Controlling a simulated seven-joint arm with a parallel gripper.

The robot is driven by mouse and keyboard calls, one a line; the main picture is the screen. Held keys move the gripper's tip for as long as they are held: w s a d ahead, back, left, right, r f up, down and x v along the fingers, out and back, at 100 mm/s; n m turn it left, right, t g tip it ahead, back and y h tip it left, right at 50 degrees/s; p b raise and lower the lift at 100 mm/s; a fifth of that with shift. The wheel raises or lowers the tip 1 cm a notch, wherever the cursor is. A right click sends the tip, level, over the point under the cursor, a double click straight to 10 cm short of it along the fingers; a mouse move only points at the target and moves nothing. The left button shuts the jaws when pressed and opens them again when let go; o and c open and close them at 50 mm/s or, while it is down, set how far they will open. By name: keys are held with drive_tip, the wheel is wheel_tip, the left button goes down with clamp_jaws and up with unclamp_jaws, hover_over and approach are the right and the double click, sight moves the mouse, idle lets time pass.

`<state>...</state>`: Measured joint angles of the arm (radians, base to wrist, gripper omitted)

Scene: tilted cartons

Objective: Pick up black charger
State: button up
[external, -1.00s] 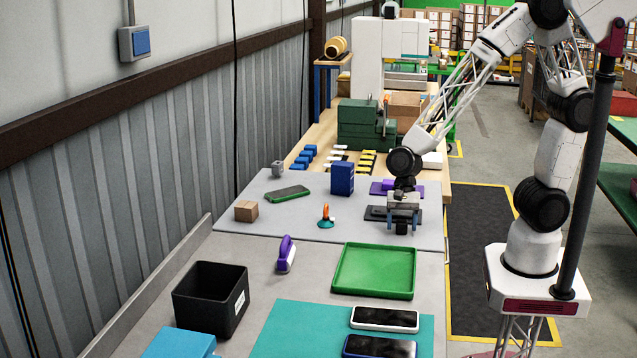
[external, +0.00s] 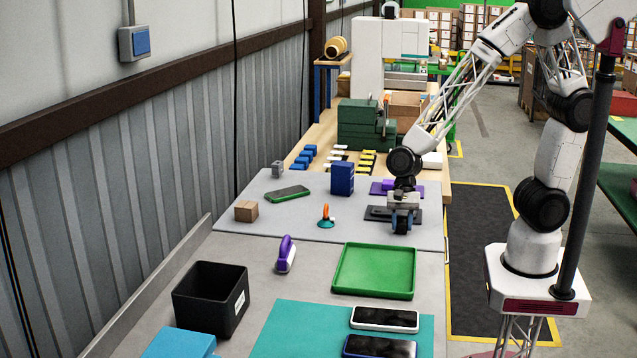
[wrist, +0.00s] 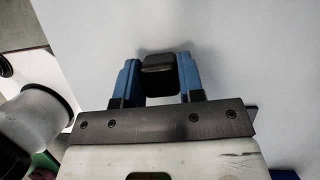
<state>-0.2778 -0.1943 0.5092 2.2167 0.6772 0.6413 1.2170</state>
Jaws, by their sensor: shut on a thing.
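The black charger (wrist: 159,75) is a small dark block with rounded edges. In the wrist view it sits between the two blue fingers of my gripper (wrist: 159,85), which are shut on its sides. In the external view my gripper (external: 402,224) points down at the right part of the grey mat, with its fingers low near the surface. The charger is mostly hidden by the fingers there. I cannot tell whether it still touches the mat.
A dark flat object (external: 378,213) lies just beside my gripper, with a purple item (external: 383,188) behind. A blue box (external: 342,178), an orange-and-teal item (external: 326,217) and a green phone (external: 288,194) stand or lie left. A green tray (external: 374,271) and black bin (external: 211,300) are in front.

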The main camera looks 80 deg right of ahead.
sight(402, 223)
drive_tip(key=shift+r, duration=0.1)
drive_tip(key=shift+r, duration=0.65)
wheel_tip(402, 223, up, 2)
drive_tip(key=shift+r, duration=0.1)
drive_tip(key=s+d, duration=0.3)
drive_tip(key=s, duration=0.4)
drive_tip(key=s+d+r, duration=0.1)
drive_tip(key=s+d, duration=0.2)
drive_tip(key=s, duration=0.4)
drive_tip(key=shift+s+r, duration=0.15)
drive_tip(key=shift+s, duration=0.25)
drive_tip(key=shift+d, duration=0.1)
